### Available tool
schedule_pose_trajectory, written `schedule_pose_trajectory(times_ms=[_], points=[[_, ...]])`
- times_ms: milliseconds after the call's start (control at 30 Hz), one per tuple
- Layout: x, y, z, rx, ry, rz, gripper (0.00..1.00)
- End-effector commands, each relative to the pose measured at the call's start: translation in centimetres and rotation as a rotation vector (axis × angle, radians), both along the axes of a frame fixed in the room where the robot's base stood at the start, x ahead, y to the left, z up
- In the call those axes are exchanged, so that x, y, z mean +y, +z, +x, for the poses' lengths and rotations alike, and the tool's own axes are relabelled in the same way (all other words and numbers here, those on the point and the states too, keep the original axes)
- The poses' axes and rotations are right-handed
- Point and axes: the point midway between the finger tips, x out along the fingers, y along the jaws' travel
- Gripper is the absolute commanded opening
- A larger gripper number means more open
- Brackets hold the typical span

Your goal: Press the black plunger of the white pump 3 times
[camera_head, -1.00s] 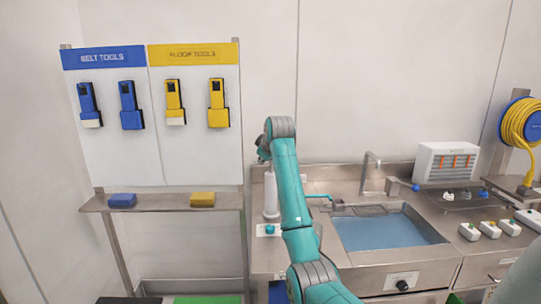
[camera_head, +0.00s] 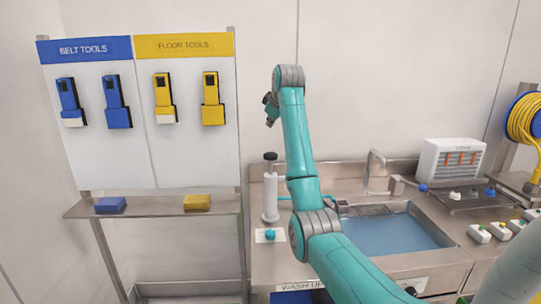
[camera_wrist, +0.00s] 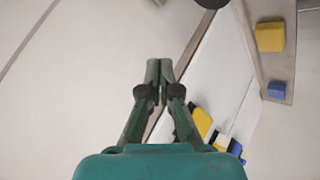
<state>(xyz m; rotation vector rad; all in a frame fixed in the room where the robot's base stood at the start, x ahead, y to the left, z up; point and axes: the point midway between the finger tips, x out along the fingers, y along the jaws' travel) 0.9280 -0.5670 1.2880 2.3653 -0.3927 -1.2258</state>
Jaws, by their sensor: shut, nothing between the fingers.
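The white pump (camera_head: 270,197) stands upright at the left of the wash-up counter. Its black plunger (camera_head: 270,157) shows uncovered on top, raised above the white body. My gripper (camera_head: 270,115) is above the plunger in the head view, with a clear gap between them. In the wrist view my gripper (camera_wrist: 159,70) has its fingertips together with nothing between them. A dark round shape (camera_wrist: 211,3) at the top edge of the wrist view may be the plunger, but it is mostly cut off.
A sink (camera_head: 390,235) of blue water lies right of the pump, with a tap (camera_head: 376,165) behind it. A teal knob (camera_head: 270,235) sits before the pump. A shelf (camera_head: 150,204) with blue and yellow blocks is at left, under hanging tools.

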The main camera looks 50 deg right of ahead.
Motion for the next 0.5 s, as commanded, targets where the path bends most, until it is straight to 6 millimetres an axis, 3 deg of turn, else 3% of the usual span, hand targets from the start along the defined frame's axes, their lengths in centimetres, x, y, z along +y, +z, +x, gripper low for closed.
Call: schedule_pose_trajectory(times_ms=[500], points=[[0.0, -6.0, 0.0, 0.001, 0.0, 0.001, 0.0]])
